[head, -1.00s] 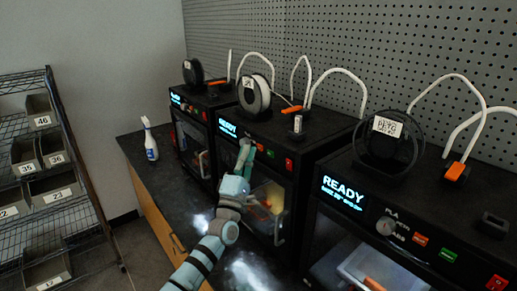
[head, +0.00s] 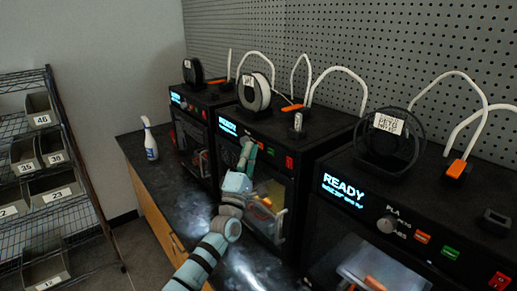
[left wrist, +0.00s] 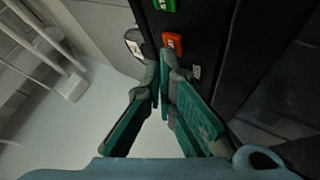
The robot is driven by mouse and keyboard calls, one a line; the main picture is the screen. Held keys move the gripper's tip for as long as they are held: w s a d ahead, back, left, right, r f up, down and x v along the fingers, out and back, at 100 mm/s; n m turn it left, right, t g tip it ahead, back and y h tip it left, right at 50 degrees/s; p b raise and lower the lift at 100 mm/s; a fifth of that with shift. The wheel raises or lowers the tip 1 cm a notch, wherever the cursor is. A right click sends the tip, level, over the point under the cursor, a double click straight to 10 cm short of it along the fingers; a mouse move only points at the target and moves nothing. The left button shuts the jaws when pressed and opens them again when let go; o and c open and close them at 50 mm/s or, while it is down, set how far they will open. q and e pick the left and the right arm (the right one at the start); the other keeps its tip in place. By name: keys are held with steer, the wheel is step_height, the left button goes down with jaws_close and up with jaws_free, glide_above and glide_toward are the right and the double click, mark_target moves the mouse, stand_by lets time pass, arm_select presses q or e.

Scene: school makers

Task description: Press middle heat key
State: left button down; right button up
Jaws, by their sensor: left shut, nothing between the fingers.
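The middle printer (head: 285,135) is black, with a lit screen (head: 228,127) and a row of keys on its front. In the left wrist view its orange key (left wrist: 173,42) lies just ahead of the fingertips, with the green key (left wrist: 165,4) above it. The green key also shows in the head view (head: 270,152), left of a red key (head: 289,162). My left gripper (head: 246,145) is shut and empty, its tips (left wrist: 163,58) at the panel close to the orange key; I cannot tell whether they touch it. My right gripper is not in view.
Similar printers stand at the left (head: 188,118) and at the right (head: 340,215), close beside the middle one. A spray bottle (head: 150,143) stands on the dark bench. A wire rack with numbered bins (head: 40,115) is at the far left.

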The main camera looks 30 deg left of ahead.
arm_select(q)
steer(key=shift+w, duration=0.15)
stand_by(0.4)
steer(key=shift+s+a+p, duration=0.15)
steer(key=shift+s+p, duration=0.25)
steer(key=shift+s, duration=0.2)
steer(key=s+p, duration=0.1)
steer(key=s, duration=0.1)
steer(key=s+a+p, duration=0.1)
steer(key=s+p, duration=0.2)
steer(key=shift+s+a, duration=0.35)
stand_by(0.5)
